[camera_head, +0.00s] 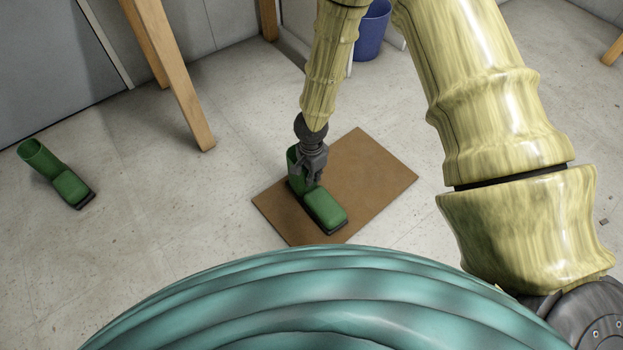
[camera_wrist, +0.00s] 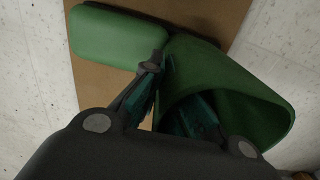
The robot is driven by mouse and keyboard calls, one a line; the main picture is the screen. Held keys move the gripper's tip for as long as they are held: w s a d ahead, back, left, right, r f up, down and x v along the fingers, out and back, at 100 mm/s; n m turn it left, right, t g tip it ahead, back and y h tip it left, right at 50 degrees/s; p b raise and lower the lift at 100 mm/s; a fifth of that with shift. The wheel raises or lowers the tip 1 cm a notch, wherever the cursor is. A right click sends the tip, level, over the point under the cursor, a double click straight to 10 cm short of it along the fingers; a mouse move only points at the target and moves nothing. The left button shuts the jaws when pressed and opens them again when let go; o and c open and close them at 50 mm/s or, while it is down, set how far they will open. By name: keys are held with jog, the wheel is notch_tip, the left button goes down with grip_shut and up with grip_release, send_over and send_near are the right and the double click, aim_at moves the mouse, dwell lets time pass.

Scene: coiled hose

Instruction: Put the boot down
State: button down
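A green boot (camera_head: 323,207) with a dark sole is at the brown mat (camera_head: 372,163), its toe pointing to the lower right in the head view. It looks upright and at or very near the mat; I cannot tell if the sole touches. My gripper (camera_head: 308,178) is at the boot's shaft. In the wrist view, the boot's toe (camera_wrist: 120,42) is at upper left and its open shaft (camera_wrist: 262,118) at right. My gripper (camera_wrist: 166,92) has one finger outside the shaft and one inside the opening, closed together on the wall between them.
A second green boot (camera_head: 57,175) stands on the pale floor at left. A wooden leg (camera_head: 176,78) rises behind, and a blue bucket (camera_head: 371,32) is at the back. A large coiled teal hose (camera_head: 320,300) fills the foreground.

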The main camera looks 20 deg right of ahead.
aim_at(311, 188)
dwell(0.3)
jog(key=c, duration=1.6)
grip_release()
jog(key=shift+f, duration=0.1)
jog(key=shift+c, duration=0.2)
notch_tip(311, 188, up, 12)
jog(key=p, duration=0.8)
jog(key=s+d+f+n+h, duration=0.1)
jog(key=s+d+f+n, duration=0.3)
jog(key=s, duration=0.4)
jog(key=s+d+f+n+h, duration=0.2)
jog(key=s+d+f+n, duration=0.2)
jog(key=s, duration=0.4)
jog(key=s+a+n+y, duration=0.1)
jog(key=s+n, duration=0.1)
jog(key=s, duration=0.4)
jog(key=s+f+n+y, duration=0.1)
jog(key=s+n+y, duration=0.1)
jog(key=s, duration=0.5)
jog(key=shift+s+a+f+n, duration=0.25)
jog(key=shift+a+n, duration=0.15)
jog(key=shift+n, duration=0.4)
